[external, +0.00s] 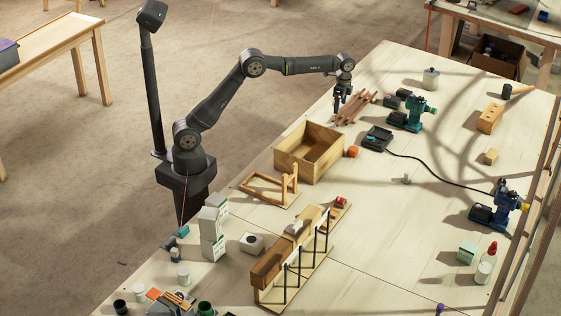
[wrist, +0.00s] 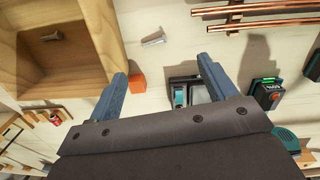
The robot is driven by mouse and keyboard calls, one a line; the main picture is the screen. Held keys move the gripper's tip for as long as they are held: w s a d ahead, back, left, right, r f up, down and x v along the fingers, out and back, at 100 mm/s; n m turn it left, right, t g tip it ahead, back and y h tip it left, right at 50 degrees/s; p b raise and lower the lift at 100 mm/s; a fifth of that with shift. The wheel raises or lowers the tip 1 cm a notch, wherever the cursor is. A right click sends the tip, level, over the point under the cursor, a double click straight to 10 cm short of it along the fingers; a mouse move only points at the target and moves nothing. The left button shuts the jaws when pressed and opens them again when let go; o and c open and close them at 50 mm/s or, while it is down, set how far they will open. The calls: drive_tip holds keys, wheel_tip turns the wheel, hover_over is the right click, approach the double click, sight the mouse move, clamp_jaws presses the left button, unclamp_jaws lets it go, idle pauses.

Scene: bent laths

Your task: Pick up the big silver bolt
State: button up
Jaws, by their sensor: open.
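A silver bolt (wrist: 153,39) lies on the pale table, between the wooden crate and the copper rods in the wrist view. A smaller-looking silver bolt (wrist: 52,36) shows inside the wooden crate (wrist: 108,30). I cannot make out either bolt clearly in the external view. My gripper (external: 341,108) hangs above the table by the far end of the crate (external: 300,160). In the wrist view my gripper (wrist: 160,70) is open and empty, its two fingers apart. The bolt on the table appears just beyond the fingertips, between their lines.
Copper rods (external: 355,107) lie beside my gripper. An orange cube (external: 352,152) sits by the crate's right side, near a black charger (external: 377,138). A green drill (external: 411,113) stands further right. A small grey object (external: 407,178) stands on the mostly clear middle table.

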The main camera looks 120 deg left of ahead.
drive_tip(key=shift+n+g, duration=0.4)
drive_tip(key=f, duration=0.3)
drive_tip(key=w+d+f, duration=0.1)
drive_tip(key=f, duration=0.6)
drive_tip(key=shift+w+d+f, duration=0.1)
drive_tip(key=shift+w+d, duration=0.05)
drive_tip(key=shift+w, duration=0.25)
drive_tip(key=shift+d+f, duration=0.2)
drive_tip(key=shift+f, duration=1.15)
drive_tip(key=shift+d+f, duration=0.2)
drive_tip(key=shift+f, duration=1.1)
drive_tip(key=c, duration=1.1)
